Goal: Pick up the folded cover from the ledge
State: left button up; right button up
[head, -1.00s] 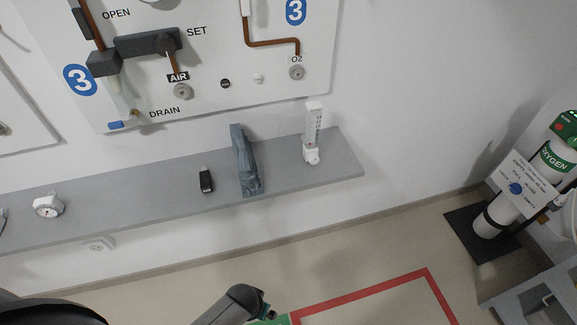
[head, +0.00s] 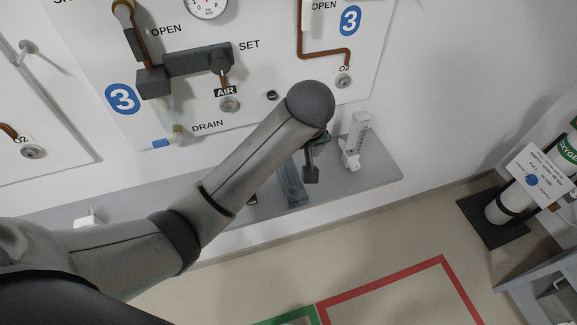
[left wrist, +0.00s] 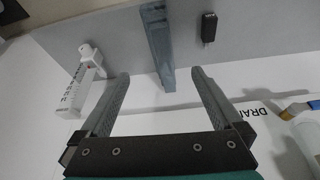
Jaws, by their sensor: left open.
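The folded cover (head: 292,186) is a long blue-grey bundle on the grey ledge (head: 372,181). In the head view my left arm hides part of it. In the left wrist view the cover (left wrist: 157,38) runs down from the top, and its near end shows between the two finger tips. My left gripper (head: 311,170) is above the ledge at the cover, with its fingers (left wrist: 160,74) open and apart on either side in the wrist picture. I cannot tell how far the fingers are above the cover. My right gripper is not in view.
A white flowmeter (head: 356,138) stands on the ledge right of the cover. A small black device (left wrist: 209,27) lies on its other side. The wall panel (head: 290,75) with pipes and knobs is behind. An oxygen cylinder (head: 505,205) stands at the right.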

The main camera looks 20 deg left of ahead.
aim_at(291, 163)
pick_arm(q)
jog(key=shift+n+y, duration=0.3)
jog(key=shift+n, duration=0.2)
jog(key=w+a+f, duration=0.1)
jog(key=f, duration=0.1)
jog(key=w+f+b, duration=0.1)
jog(key=w+f, duration=0.1)
jog(key=w+a+f+b, duration=0.1)
jog(key=w+f, duration=0.1)
jog(key=f, duration=0.1)
jog(key=shift+a+f, duration=0.1)
jog(key=shift+a, duration=0.2)
jog(key=shift+b+x, duration=0.9)
jog(key=shift+x, duration=2)
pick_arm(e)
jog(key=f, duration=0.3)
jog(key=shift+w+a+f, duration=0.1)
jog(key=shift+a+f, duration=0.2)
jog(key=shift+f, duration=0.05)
pick_arm(q)
jog(key=shift+c, duration=0.2)
grip_shut()
jog(key=shift+w, duration=0.1)
